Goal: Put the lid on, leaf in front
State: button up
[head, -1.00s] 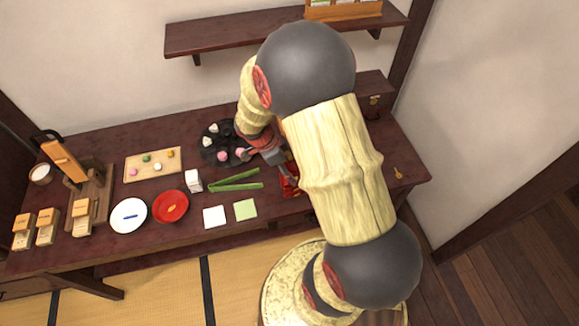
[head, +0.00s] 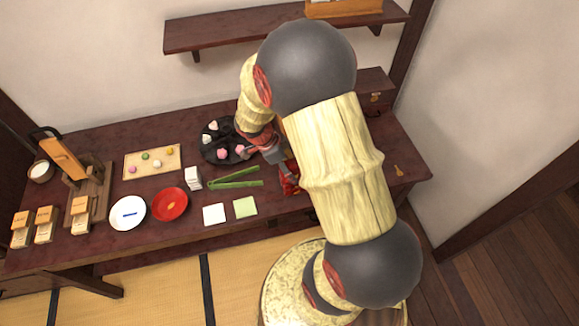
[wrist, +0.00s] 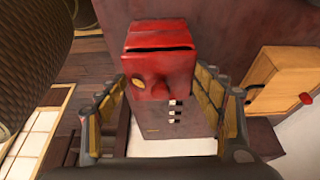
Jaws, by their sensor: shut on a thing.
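In the wrist view a red lacquered piece (wrist: 160,60), which looks like the lid, sits between the fingers of my gripper (wrist: 165,112). It has a dark slit across it, a rounded red knob, and a gold leaf-like mark (wrist: 139,83) at its left on the side facing the camera. My gripper is shut on it; the exact contact is unclear. In the head view my gripper (head: 277,165) is over the table, right of the black plate, with red (head: 290,183) showing beside it. My arm hides much of that area, and I cannot make out what the lid belongs on.
The dark table (head: 100,240) holds a black plate (head: 210,155) of sweets, a wooden board (head: 135,165), green tongs (head: 235,183), a red dish (head: 170,215), a white dish (head: 128,224) and two paper squares (head: 214,214). A shelf (head: 240,35) hangs above.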

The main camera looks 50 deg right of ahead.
jog(key=shift+f+b, duration=0.45)
jog(key=shift+b, duration=0.05)
jog(key=o, duration=1.2)
jog(key=shift+o, duration=0.2)
jog(key=v, duration=1.2)
